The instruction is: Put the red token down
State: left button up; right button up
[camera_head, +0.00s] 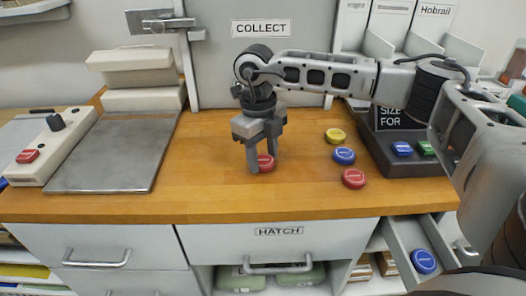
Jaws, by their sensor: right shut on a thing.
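My right gripper (262,163) reaches in from the right and points down at the wooden counter (215,190). It is shut on a red token (266,162), which shows between and beside the fingers at or just above the counter top. I cannot tell whether the token touches the wood. A second red token (353,179) lies on the counter to the right. My left gripper does not show.
A yellow token (335,135) and a blue token (344,156) lie right of the gripper. A metal plate (115,155) lies left. An open drawer (408,262) holds a blue token (423,261).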

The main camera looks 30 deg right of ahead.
jog(key=shift+f, duration=0.1)
jog(key=shift+f, duration=0.15)
jog(key=o, duration=1)
jog(key=shift+c, duration=0.2)
notch_tip(320, 180, up, 12)
jog(key=shift+w+a+r+b, duration=0.25)
jog(key=shift+w+b, duration=0.1)
jog(key=shift+w, duration=0.1)
